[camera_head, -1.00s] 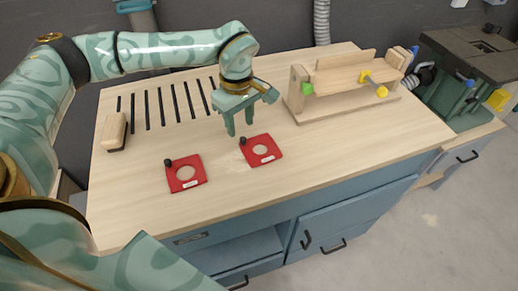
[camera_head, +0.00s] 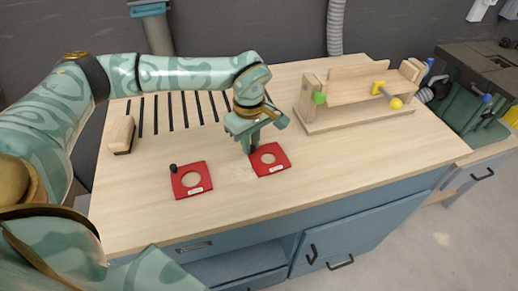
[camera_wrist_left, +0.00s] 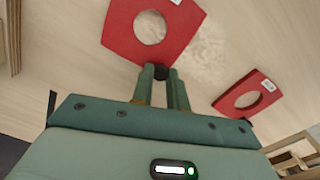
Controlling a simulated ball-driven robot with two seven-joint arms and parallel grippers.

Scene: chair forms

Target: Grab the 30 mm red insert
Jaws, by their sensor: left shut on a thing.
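Two flat red inserts with round holes, white labels and black knobs lie on the wooden bench top. In the head view, one red insert (camera_head: 270,170) is on the right and the other red insert (camera_head: 178,190) is to its left. My left gripper (camera_head: 250,149) points down at the right insert's back-left corner. In the left wrist view its fingers (camera_wrist_left: 163,72) are shut on the black knob of the nearer red insert (camera_wrist_left: 185,38); the other insert (camera_wrist_left: 225,104) is apart to the right. The label print is too small to read. My right gripper is not in view.
A wooden jig (camera_head: 350,120) with green and yellow knobs stands at the back right. A wooden block (camera_head: 122,133) sits at the left, beside dark slots in the bench top (camera_head: 345,175). The front right of the bench is clear.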

